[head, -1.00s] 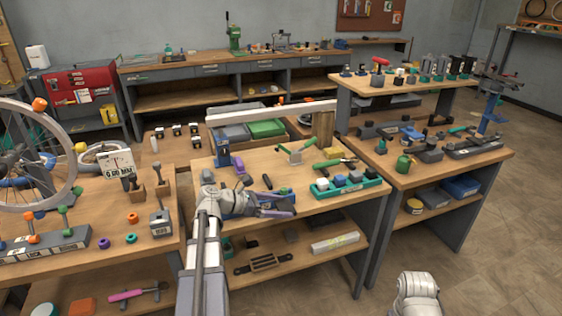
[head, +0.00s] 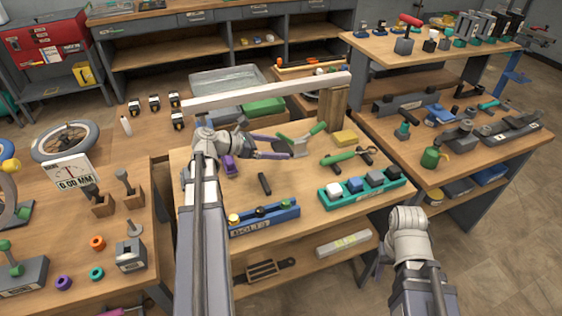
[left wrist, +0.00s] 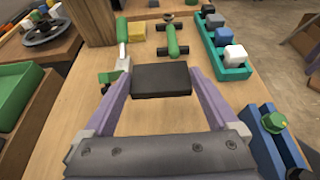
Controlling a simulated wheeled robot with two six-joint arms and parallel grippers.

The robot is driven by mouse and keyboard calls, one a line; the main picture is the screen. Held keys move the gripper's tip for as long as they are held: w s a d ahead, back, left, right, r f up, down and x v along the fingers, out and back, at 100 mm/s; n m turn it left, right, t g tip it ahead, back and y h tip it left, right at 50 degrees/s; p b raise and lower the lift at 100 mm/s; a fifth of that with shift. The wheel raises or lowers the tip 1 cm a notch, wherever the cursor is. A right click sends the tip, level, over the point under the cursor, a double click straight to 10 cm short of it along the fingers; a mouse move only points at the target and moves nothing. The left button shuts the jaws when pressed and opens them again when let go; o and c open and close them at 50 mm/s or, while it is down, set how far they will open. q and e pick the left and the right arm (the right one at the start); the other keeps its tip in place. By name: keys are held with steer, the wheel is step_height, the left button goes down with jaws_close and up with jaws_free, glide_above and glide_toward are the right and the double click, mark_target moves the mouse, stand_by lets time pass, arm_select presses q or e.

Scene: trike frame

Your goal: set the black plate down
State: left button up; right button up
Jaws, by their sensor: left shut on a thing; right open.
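The black plate (left wrist: 162,80) is a flat dark rectangle held between the two purple fingertips of my left gripper (left wrist: 160,84) in the left wrist view. In the head view my left gripper (head: 278,147) reaches over the middle bench, with the plate (head: 297,148) at its tips beside a green-handled tool (head: 318,129). I cannot tell whether the plate touches the bench top. My right arm comes in at the lower right; its gripper (head: 377,266) shows only in small part beside the forearm, low by the bench's front edge, apart from everything.
The middle bench (head: 232,190) has a teal tray of blocks (head: 362,197), a blue bolts rack (head: 262,218), a black stick (head: 265,184) and a yellow block (head: 345,138). A long pale beam (head: 265,92) runs behind. Bare wood lies between the black stick and teal tray.

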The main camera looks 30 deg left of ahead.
arm_select(q)
steer(key=shift+w+a+r, duration=0.1)
steer(key=shift+w, duration=0.1)
steer(key=shift+s+f+b, duration=0.1)
steer(key=shift+f+b, duration=0.35)
steer(key=shift+b, duration=0.05)
steer(key=b, duration=0.5)
glide_above(276, 175)
step_height(276, 175, down, 5)
steer(key=shift+f, duration=0.2)
steer(key=shift+f+b, duration=0.1)
steer(key=shift+b, duration=0.2)
step_height(276, 175, down, 4)
steer(key=b, duration=0.3)
steer(key=shift+r, duration=0.25)
steer(key=shift+f+b, duration=0.1)
steer(key=shift+b, duration=0.25)
steer(key=o, duration=1.6)
steer(key=shift+c, duration=0.2)
